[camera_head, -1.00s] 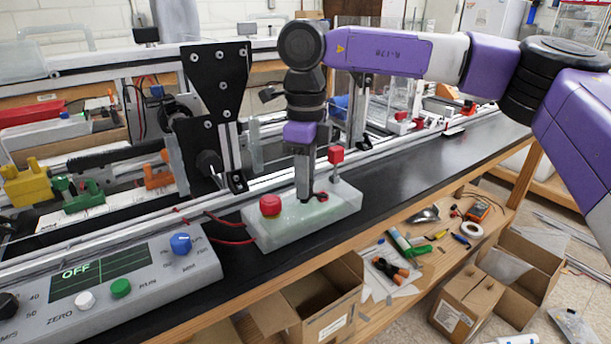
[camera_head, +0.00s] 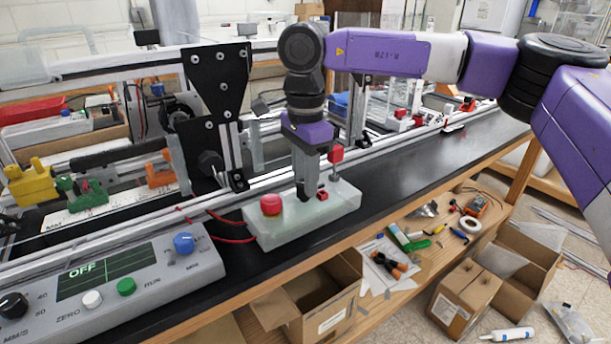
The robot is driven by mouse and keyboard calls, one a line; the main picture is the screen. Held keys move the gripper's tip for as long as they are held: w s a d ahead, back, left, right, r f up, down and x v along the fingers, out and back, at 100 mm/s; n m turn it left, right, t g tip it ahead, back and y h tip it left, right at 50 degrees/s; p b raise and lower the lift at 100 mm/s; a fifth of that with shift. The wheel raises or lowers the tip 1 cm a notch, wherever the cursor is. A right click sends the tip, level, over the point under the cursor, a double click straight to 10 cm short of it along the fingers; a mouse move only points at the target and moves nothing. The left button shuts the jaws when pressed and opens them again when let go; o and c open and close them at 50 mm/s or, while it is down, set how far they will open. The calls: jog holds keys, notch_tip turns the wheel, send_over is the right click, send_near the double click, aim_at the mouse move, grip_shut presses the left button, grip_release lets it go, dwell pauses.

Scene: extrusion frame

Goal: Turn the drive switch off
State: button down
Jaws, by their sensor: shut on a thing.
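The pale box (camera_head: 345,203) lies on the black bench top. My gripper (camera_head: 311,194) points down at the middle of the box. Its jaws are shut at a small red switch part (camera_head: 323,194), which I take to be the drive switch; the fingers partly hide it, so its exact position is unclear. The grey control panel (camera_head: 205,268) has a display (camera_head: 100,274) that reads OFF.
The panel's blue knob (camera_head: 184,243) and green button (camera_head: 126,287) are left of the box. Red cables (camera_head: 232,240) run from the box's left side. The extrusion frame with a black plate (camera_head: 217,80) stands behind.

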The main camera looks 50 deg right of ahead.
jog(key=shift+n, duration=0.4)
jog(key=c, duration=1.1)
grip_release()
jog(key=shift+o, duration=0.2)
notch_tip(320, 180, up, 8)
jog(key=shift+f+p, duration=0.1)
jog(key=shift+p, duration=0.25)
